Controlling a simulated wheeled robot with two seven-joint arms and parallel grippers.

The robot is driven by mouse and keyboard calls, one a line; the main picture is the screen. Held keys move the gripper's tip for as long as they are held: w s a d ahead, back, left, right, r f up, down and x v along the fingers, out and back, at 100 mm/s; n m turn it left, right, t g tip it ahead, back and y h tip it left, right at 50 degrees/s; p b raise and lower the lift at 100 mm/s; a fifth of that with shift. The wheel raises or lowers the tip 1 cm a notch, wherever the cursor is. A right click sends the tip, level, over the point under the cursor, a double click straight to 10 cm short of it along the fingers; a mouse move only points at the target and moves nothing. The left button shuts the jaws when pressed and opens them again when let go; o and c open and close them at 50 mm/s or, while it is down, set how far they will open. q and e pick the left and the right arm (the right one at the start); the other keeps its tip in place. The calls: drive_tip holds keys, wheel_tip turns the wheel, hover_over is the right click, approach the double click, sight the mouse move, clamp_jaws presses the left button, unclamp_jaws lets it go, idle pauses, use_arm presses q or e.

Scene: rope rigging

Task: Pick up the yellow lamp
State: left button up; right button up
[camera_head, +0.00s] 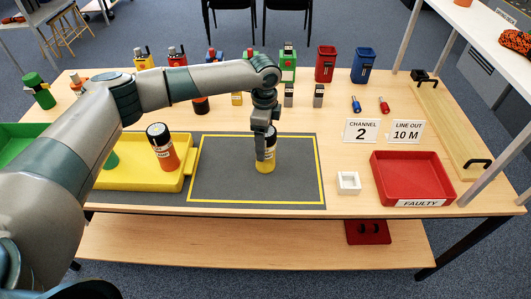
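The yellow lamp (266,165) stands upright on the grey mat with a yellow border (225,180). It has a yellow lower body and a dark upper part. My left gripper (265,147) points down at the top of the lamp, its fingers overlapping the dark upper part. The fingers are small and partly merge with the lamp, so I cannot tell whether they are closed on it. My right gripper is not in view.
A white square holder (348,183) and red FAULTY tray (412,170) are right of the mat. Several coloured items line the back.

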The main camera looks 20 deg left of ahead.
sight(268, 165)
use_arm(q)
drive_tip(key=f, duration=0.1)
drive_tip(key=f+p, duration=0.1)
drive_tip(key=f, duration=0.1)
drive_tip(key=shift+s+d, duration=0.3)
drive_tip(key=shift+d, duration=0.05)
drive_tip(key=shift+f, duration=0.75)
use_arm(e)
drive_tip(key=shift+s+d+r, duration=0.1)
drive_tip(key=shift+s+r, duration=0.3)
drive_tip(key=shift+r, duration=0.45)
use_arm(q)
drive_tip(key=shift+c, duration=0.3)
drive_tip(key=c, duration=1.4)
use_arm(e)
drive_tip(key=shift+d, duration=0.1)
use_arm(q)
drive_tip(key=shift+r, duration=0.1)
